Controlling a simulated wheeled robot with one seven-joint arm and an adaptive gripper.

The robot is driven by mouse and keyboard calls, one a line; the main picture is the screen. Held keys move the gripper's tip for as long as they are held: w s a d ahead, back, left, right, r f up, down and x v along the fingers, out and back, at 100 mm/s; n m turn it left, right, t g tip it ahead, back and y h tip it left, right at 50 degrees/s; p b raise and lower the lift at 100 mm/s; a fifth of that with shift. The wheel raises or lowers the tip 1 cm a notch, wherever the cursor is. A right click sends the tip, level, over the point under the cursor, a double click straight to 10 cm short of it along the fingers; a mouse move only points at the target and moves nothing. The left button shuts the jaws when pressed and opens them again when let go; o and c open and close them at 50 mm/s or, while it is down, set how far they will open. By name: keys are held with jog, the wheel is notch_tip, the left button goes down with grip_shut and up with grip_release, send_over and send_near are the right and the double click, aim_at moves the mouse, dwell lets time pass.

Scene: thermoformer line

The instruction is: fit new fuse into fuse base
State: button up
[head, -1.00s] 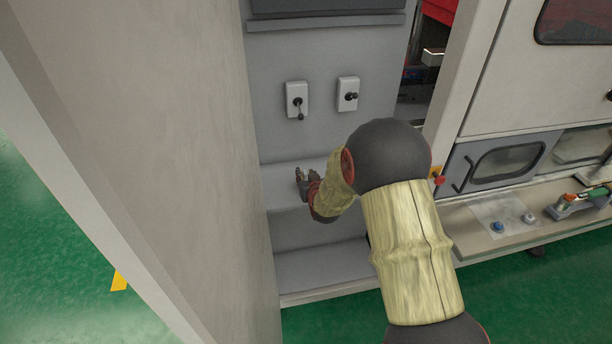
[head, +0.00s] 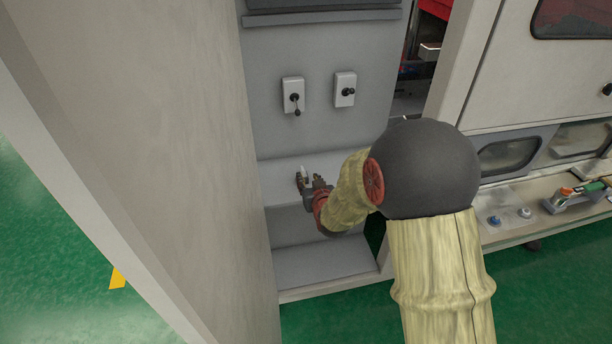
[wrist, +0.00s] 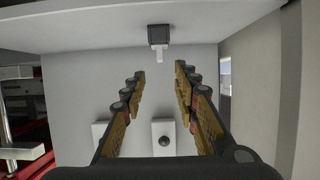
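A small dark fuse base (wrist: 159,36) sits on the grey ledge and shows at the top of the wrist view, which looks upside down. A white fuse (wrist: 158,57) stands out of the base, apparently straight; how deep it sits cannot be told. In the head view the white fuse (head: 304,172) shows upright on the ledge, just beyond my gripper (head: 308,184). In the wrist view my gripper (wrist: 160,75) is open, with nothing between its fingers. The fuse is centred between the fingers but beyond their tips, apart from them.
Two switches, a left one (head: 293,96) and a right one (head: 345,90), are on the grey panel above the ledge (head: 275,185). A tall pale cabinet wall (head: 170,150) stands close on the left. A lower shelf (head: 320,262) below the ledge is empty.

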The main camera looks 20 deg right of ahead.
jog(key=shift+v, duration=1.45)
jog(key=shift+o, duration=0.2)
jog(key=o, duration=1.4)
jog(key=shift+c, duration=0.2)
notch_tip(320, 180, up, 9)
jog(key=p, duration=0.4)
